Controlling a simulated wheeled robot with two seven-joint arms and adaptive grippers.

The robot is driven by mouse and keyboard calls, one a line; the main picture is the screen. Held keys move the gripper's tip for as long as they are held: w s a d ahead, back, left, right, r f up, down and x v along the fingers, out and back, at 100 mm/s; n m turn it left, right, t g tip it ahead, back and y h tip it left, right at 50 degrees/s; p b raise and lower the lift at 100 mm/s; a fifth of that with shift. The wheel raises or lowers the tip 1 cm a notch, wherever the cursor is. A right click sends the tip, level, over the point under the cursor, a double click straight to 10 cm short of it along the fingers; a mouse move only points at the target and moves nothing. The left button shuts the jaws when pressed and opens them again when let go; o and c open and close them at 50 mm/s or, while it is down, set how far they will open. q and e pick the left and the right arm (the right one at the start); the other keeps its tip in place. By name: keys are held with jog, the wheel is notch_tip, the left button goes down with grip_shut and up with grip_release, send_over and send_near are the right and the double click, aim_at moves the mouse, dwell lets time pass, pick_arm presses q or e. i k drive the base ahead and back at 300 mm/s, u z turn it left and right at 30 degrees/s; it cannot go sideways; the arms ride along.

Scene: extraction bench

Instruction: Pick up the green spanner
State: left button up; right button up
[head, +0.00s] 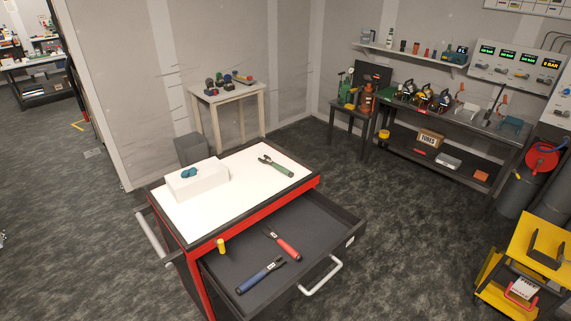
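The green spanner (280,168) lies flat on the white top (228,205) of a red and black tool cart. It is near the right part of the top, with its dark open jaw end toward the upper left. Nothing covers it. Neither of my grippers shows in the head view.
A white box (200,187) with a small teal object (189,173) on it stands left on the cart top. The cart's drawer (315,238) is pulled out and holds a red-handled tool (287,248), a blue-handled tool (255,280) and a yellow cylinder (221,246). Dark floor surrounds the cart.

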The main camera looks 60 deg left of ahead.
aim_at(268, 161)
jog(key=i, duration=2.35)
jog(key=u, duration=1.8)
jog(key=i, duration=0.75)
jog(key=u, duration=2.3)
